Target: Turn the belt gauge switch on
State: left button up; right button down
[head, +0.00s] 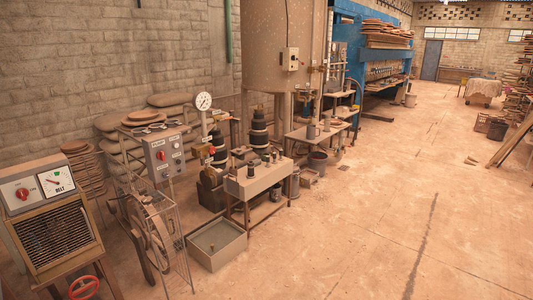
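The belt gauge box (38,187) is a pale metal panel at the far left of the head view. Its dial (55,181) is white with a green part and a dark needle, and "BELT" is written under it. The belt gauge switch (22,194) is a red rotary knob left of the dial, with small labels above it. The labels and the knob's pointing direction are too small to read surely. Neither of my grippers shows in the head view.
Below the box are a slatted grille (54,232) and a red handwheel (84,288). To the right stand a control box (165,155) with a red knob, a large wheel (150,228) in a wire guard, and a square tub (216,244).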

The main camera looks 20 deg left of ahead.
aim_at(22, 194)
jog(key=i+u, duration=0.45)
jog(key=i+l+u, duration=0.2)
jog(key=i+u, duration=0.3)
jog(key=i+j+u, duration=0.1)
jog(key=i+u, duration=0.6)
jog(key=i+l+u, duration=0.1)
jog(key=i+u, duration=0.6)
jog(key=i+l+u, duration=0.3)
jog(key=i, duration=0.25)
jog(key=i+l+u, duration=0.35)
jog(key=i+j, duration=0.05)
jog(key=i, duration=0.05)
